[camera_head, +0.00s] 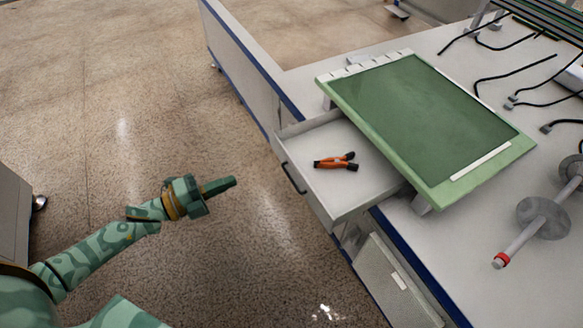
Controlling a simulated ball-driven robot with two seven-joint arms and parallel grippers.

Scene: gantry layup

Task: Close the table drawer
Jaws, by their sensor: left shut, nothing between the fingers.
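The table drawer (357,187) is pulled out from the white table's left side, below a green-framed board. It is a light grey tray with a dark handle (293,178) on its front face. A pair of orange and black pliers (337,161) lies inside it. My left gripper (221,185) is shut and empty over the floor, left of the drawer front and apart from the handle. Its fingers point right, toward the drawer. My right gripper is not in view.
The green board (423,113) on the white table (487,232) overhangs the drawer's inner end. Black cables (516,70) and a rod with discs (541,214) lie on the table. A grey cabinet (12,218) stands at the left edge. The speckled floor between is clear.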

